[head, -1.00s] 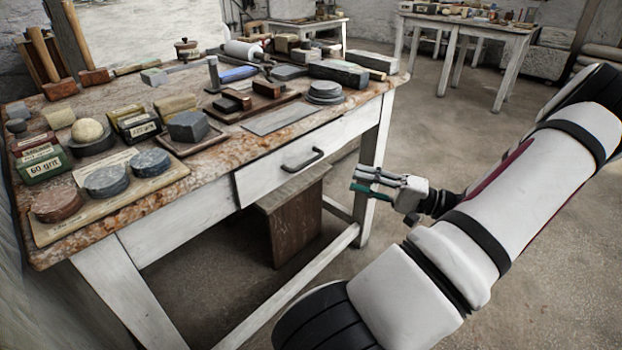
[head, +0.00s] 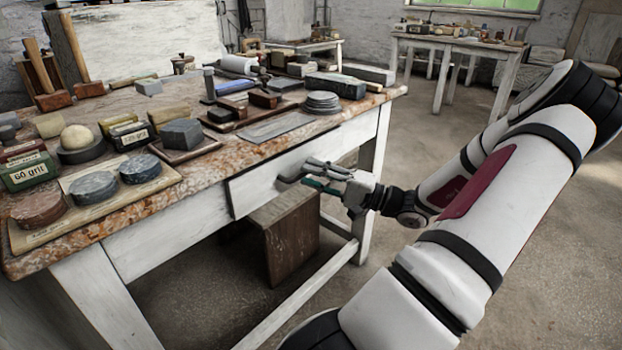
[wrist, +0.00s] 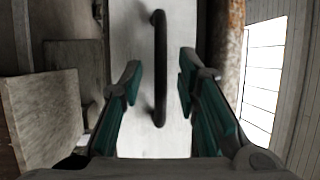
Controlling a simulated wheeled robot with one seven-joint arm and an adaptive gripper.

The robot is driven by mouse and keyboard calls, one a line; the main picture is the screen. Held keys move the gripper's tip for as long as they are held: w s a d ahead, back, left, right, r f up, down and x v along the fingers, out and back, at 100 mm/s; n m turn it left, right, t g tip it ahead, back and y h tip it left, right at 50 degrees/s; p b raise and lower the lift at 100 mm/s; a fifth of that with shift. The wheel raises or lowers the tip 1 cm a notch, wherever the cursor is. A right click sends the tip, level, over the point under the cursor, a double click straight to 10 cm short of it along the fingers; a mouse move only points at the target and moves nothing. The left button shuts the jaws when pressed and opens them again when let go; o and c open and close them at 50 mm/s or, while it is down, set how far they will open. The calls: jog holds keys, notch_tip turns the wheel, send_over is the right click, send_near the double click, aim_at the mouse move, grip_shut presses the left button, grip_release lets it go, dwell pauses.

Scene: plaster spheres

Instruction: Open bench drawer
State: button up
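The bench drawer (head: 252,190) has a white front set under the stained bench top and looks shut or nearly so. Its dark bar handle (head: 288,178) is partly hidden by my gripper (head: 315,175) in the head view. In the wrist view the handle (wrist: 159,70) runs upright in the picture on the drawer front (wrist: 130,40). My gripper (wrist: 159,85) is open, with a green-padded finger on each side of the handle's lower part. I see gaps between both pads and the handle; how deep the handle lies between them is unclear.
The bench top (head: 215,160) carries abrasive discs, a plaster ball (head: 77,137), boxes and stones. A brown wooden box (head: 290,240) stands under the bench, near a bench leg (head: 372,190). Open floor (head: 420,260) lies to the right.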

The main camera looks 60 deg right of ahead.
jog(key=shift+w+r, duration=0.1)
jog(key=shift+w, duration=0.3)
jog(key=shift+c, duration=0.6)
grip_shut()
jog(key=shift+s, duration=0.1)
